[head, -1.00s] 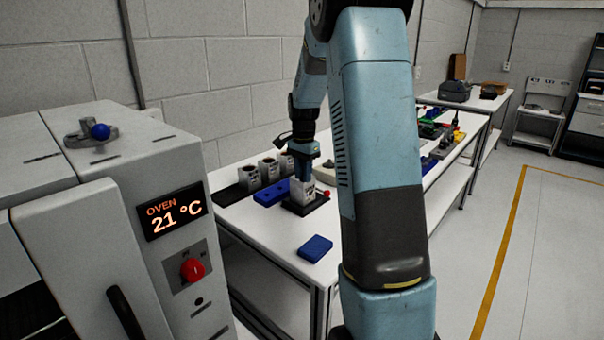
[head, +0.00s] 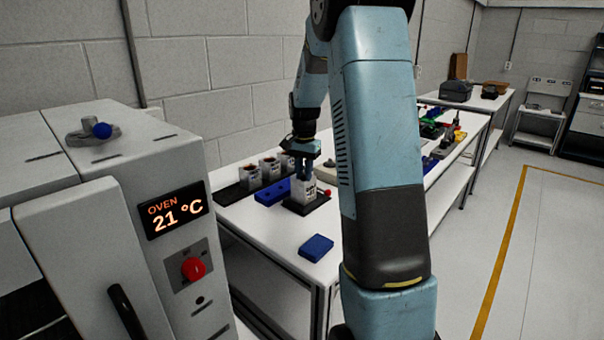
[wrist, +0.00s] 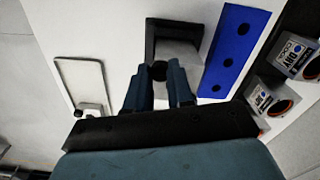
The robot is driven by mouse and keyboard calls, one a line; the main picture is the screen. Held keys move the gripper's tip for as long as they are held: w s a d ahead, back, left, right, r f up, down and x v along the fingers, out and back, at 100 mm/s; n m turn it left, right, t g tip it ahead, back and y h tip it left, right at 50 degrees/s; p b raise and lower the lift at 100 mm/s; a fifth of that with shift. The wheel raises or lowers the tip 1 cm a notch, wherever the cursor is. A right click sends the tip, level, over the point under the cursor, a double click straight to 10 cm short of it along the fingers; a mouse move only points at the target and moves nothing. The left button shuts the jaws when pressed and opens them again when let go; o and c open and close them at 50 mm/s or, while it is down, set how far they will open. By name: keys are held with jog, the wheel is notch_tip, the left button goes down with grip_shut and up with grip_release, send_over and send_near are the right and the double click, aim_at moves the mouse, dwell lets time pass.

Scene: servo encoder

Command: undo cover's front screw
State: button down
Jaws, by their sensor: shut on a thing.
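The servo unit, a pale grey box-like body (head: 304,192), sits on a black holder (head: 306,205) on the white bench. In the wrist view its grey body (wrist: 182,52) shows beyond my fingers, with the black holder (wrist: 151,38) around it. My gripper (head: 305,177) points down onto the top of the unit. In the wrist view its two blue fingers (wrist: 161,78) close around a small dark round piece (wrist: 158,70), which looks like the front screw's head. My fingers hide most of the screw and the near part of the cover.
A blue block with holes (wrist: 232,55) lies close beside the holder. Labelled cups (head: 270,168) stand behind it on a dark strip. A small blue box (head: 316,247) lies nearer the bench's front edge. The oven (head: 170,215) stands at the left.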

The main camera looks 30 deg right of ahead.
jog(key=n, duration=0.5)
jog(key=shift+d, duration=0.25)
jog(key=n, duration=0.5)
jog(key=shift+a, duration=0.1)
dwell(0.4)
jog(key=c, duration=1.2)
grip_release()
jog(key=shift+c, duration=0.2)
jog(key=shift+w+r, duration=0.1)
notch_tip(320, 180, up, 14)
jog(key=shift+f, duration=0.25)
